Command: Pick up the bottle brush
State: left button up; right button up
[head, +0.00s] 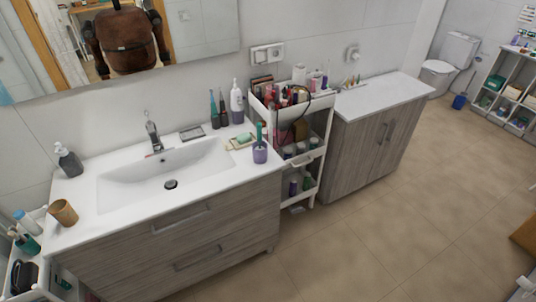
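I cannot pick out the bottle brush for certain. A purple cup (260,153) stands near the right end of the sink counter, with a green upright handle (259,132) in it that may belong to a brush. The white rolling cart (313,157) stands between the sink cabinet and the right cabinet. Its top tier is packed with small cosmetics (288,96), too small to tell apart, and a black looped item (298,95) shows among them. Neither of my grippers can be made out in the head view.
The white sink (165,172) has a tap (152,130). A soap bottle (68,160) and a brown cup (63,212) stand at its left. Another white cart (40,270) is at lower left. The grey cabinet (375,135) stands right of the cosmetics cart. The tiled floor (400,225) in front is clear.

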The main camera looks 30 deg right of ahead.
aim_at(259, 124)
jog(key=z, duration=0.45)
jog(key=i, duration=0.4)
jog(key=z, duration=0.35)
